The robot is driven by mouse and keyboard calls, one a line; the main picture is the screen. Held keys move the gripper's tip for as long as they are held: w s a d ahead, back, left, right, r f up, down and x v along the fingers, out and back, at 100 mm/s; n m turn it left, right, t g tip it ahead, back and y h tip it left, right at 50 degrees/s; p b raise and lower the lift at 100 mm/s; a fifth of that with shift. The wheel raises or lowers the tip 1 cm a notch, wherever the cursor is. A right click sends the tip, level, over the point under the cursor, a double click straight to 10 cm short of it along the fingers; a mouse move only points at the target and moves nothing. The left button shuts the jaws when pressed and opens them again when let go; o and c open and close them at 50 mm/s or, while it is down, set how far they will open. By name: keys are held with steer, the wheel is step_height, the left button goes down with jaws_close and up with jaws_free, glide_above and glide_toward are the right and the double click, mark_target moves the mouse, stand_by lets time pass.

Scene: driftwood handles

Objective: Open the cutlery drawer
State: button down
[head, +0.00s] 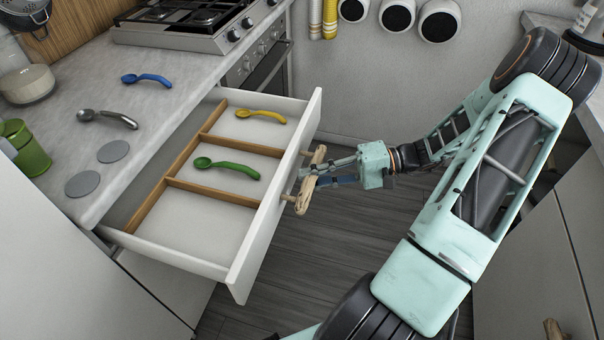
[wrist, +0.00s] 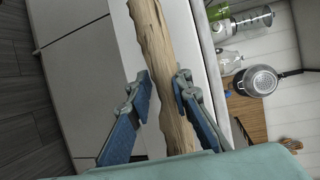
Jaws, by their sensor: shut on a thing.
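The cutlery drawer (head: 262,230) stands pulled out from under the counter in the head view, with wooden dividers (head: 212,191) making compartments. A yellow spoon (head: 262,115) lies in the far compartment and a green spoon (head: 228,168) in the middle one. The near compartment is empty. The drawer's driftwood handle (head: 303,197) is fixed to its front. My gripper (head: 312,174) is at the handle. In the wrist view the handle (wrist: 163,75) runs between the two blue finger pads of my gripper (wrist: 160,100), which is shut on it.
The counter (head: 75,190) above holds a blue spoon (head: 147,79), a grey spoon (head: 106,118), two grey discs and a green container (head: 27,148). A stove (head: 200,22) is at the back. Another cabinet stands at the right. Dark floor is clear in front of the drawer.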

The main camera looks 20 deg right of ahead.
stand_by(0.3)
steer(key=c, duration=1.7)
jaws_free()
steer(key=shift+c, duration=0.2)
steer(key=shift+d, duration=0.1)
steer(key=v, duration=1.2)
